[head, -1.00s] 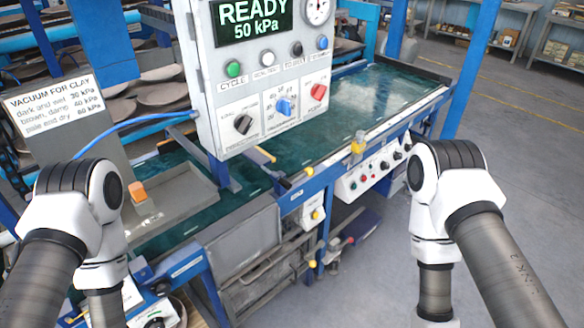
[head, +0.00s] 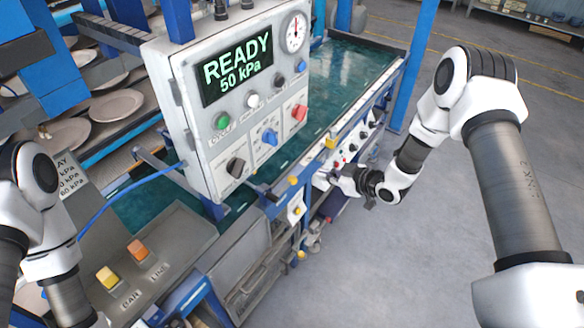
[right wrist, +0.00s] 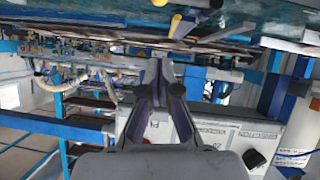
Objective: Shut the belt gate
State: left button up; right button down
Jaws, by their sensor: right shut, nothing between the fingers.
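The green belt (head: 350,62) runs away behind the control box in the head view. I cannot tell for certain which part is its gate. A dark bar (head: 262,190) with a yellow-tipped end juts out at the belt's near edge, below the box. My right gripper (head: 338,181) is beside the belt's front rail, right of that bar, shut and empty. Its closed fingers also show in the right wrist view (right wrist: 162,75), with a yellow-ended rod (right wrist: 176,24) above them. My left arm is at the left edge; its gripper is out of frame.
The control box (head: 240,100) reads READY, 50 kPa, and stands over the belt. A grey panel (head: 185,240) carries a yellow block (head: 107,277) and an orange block (head: 137,249). A blue hose (head: 120,190) crosses the left. Floor (head: 400,270) at the right is clear.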

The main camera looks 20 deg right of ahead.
jog(key=s+d+f+b+x, duration=0.1)
jog(key=f+b+x, duration=0.1)
jog(key=b+x, duration=0.7)
jog(key=x, duration=0.4)
jog(key=shift+f, duration=0.35)
